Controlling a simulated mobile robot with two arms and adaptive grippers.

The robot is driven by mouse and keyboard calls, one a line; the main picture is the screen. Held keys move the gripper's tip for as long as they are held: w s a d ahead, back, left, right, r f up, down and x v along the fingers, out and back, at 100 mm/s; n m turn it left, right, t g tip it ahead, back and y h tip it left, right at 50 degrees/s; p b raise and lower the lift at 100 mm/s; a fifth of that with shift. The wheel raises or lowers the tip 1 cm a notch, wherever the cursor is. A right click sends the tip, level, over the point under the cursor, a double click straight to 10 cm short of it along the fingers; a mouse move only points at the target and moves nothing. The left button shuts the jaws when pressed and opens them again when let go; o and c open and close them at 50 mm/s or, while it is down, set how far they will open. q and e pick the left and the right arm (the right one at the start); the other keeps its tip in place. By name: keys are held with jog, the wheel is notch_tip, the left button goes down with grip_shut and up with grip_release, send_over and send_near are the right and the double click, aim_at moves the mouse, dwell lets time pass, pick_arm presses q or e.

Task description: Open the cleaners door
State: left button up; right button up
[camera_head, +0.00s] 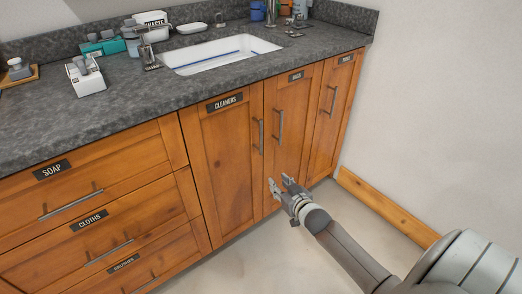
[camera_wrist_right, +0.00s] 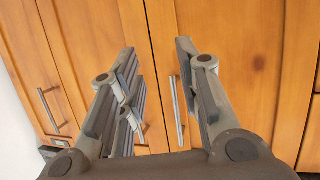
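The cleaners door (camera_head: 227,155) is a shut orange-brown wooden panel with a dark "CLEANERS" label near its top. Its vertical metal bar handle (camera_head: 258,136) is on its right edge, beside the handle of the neighbouring door. My right gripper (camera_head: 281,184) is open and empty, in front of the doors and lower than these handles in the head view. In the right wrist view, which looks upside down, the open fingers (camera_wrist_right: 157,62) frame the door seam. The cleaners handle (camera_wrist_right: 176,108) shows between them, apart from both. My left gripper is out of view.
The neighbouring door (camera_head: 287,125) and a far-right door (camera_head: 333,110) are shut. Drawers (camera_head: 85,190) stand left. The dark countertop (camera_head: 130,90) holds a white sink (camera_head: 215,58) and several items. A wall with a wooden baseboard (camera_head: 385,208) is at right.

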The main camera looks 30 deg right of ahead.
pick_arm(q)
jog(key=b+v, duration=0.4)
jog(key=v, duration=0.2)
pick_arm(e)
notch_tip(320, 180, up, 11)
jog(key=w+t, duration=0.3)
jog(key=r+b, duration=0.1)
jog(key=b, duration=0.1)
send_over(261, 150)
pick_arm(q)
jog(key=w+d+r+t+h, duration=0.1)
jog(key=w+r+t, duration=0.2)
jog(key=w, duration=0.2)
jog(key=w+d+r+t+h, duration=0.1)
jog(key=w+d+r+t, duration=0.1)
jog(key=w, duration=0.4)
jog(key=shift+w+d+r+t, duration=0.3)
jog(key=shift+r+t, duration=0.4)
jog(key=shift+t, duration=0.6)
pick_arm(e)
jog(key=shift+w+d+r+t, duration=0.15)
jog(key=shift+w+d+t, duration=0.05)
jog(key=shift+w+t, duration=0.1)
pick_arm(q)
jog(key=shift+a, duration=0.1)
pick_arm(e)
jog(key=shift+s, duration=0.1)
jog(key=shift+c, duration=0.5)
grip_shut()
